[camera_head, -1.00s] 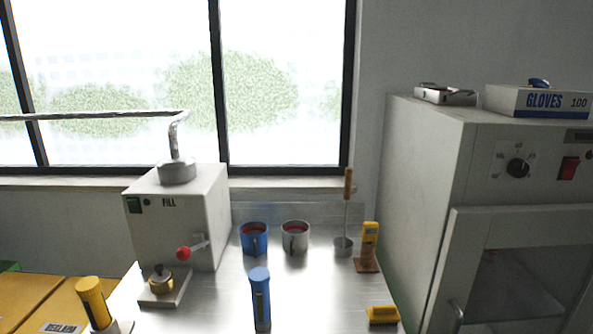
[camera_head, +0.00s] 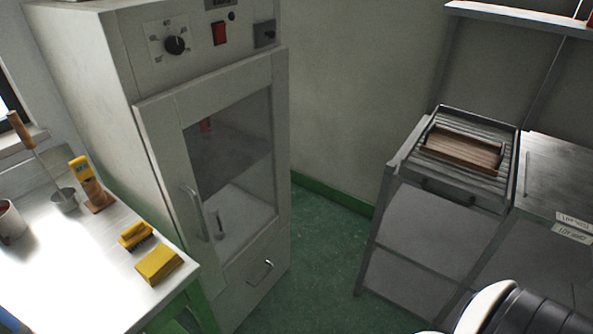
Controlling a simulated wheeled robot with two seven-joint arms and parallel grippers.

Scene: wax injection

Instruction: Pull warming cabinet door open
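The warming cabinet (camera_head: 98,60) is a tall grey-white box left of centre. Its door (camera_head: 165,150) has a glass window and looks shut. A curved metal door handle (camera_head: 195,211) stands upright on the left side of the door. Through the glass a small red item shows near the top and a dark upright item lower down. A white and black rounded part at the bottom right seems to be my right arm. Neither gripper shows in this view.
A steel bench (camera_head: 60,275) on the left holds a yellow brush (camera_head: 136,235), a yellow block (camera_head: 159,265), a yellow device (camera_head: 80,169) and a ladle (camera_head: 63,198). A lower drawer handle (camera_head: 261,272) juts out. A rack with a wooden block (camera_head: 461,150) stands right. Green floor between is clear.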

